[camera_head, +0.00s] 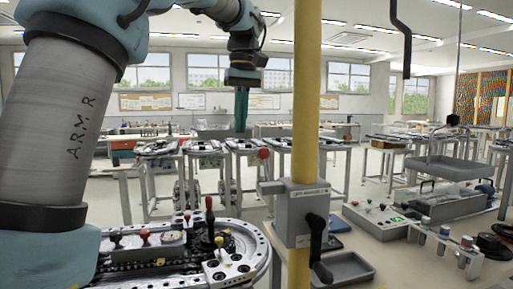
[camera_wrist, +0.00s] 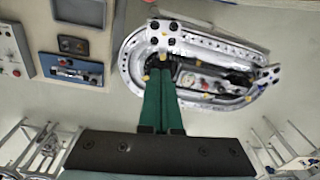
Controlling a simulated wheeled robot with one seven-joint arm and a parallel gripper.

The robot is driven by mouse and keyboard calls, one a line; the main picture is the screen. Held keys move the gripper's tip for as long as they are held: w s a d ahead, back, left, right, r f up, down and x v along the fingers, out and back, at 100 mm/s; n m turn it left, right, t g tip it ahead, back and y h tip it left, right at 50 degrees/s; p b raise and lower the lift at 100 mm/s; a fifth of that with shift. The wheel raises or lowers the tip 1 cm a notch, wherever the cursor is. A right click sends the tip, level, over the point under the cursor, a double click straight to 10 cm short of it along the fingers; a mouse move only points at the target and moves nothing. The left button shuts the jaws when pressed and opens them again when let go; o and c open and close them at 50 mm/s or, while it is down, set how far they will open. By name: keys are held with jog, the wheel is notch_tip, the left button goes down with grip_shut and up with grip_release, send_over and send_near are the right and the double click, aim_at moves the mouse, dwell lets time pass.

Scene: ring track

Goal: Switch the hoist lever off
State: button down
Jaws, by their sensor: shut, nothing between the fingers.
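A grey box (camera_head: 302,215) is fixed to a yellow post (camera_head: 306,90) right of centre in the head view. A black handle (camera_head: 317,245) hangs down its front. A red ball knob (camera_head: 264,154) stands up at the box's left side. Its label is too small to read, so I cannot tell which of these is the hoist lever. My gripper (camera_head: 241,112) is up and left of the box, apart from it, its green fingers pointing down, shut and empty. In the wrist view the shut fingers (camera_wrist: 158,75) point towards the ring track (camera_wrist: 215,45).
The ring track (camera_head: 180,255) with upright coloured knobs fills the lower left of the head view. A control panel (camera_head: 375,218) and hanging tray (camera_head: 449,166) are at the right. More tracks on stands are behind.

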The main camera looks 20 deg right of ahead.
aim_at(265, 162)
jog(key=s+r, duration=0.1)
jog(key=s+d+r, duration=0.2)
jog(key=r, duration=0.1)
jog(key=shift+d+r, duration=0.1)
jog(key=shift+d, duration=0.05)
jog(key=s+f+p, duration=0.2)
jog(key=s+f, duration=0.1)
jog(key=f, duration=0.6)
jog(key=shift+s, duration=0.2)
jog(key=shift+s, duration=0.1)
dwell(0.5)
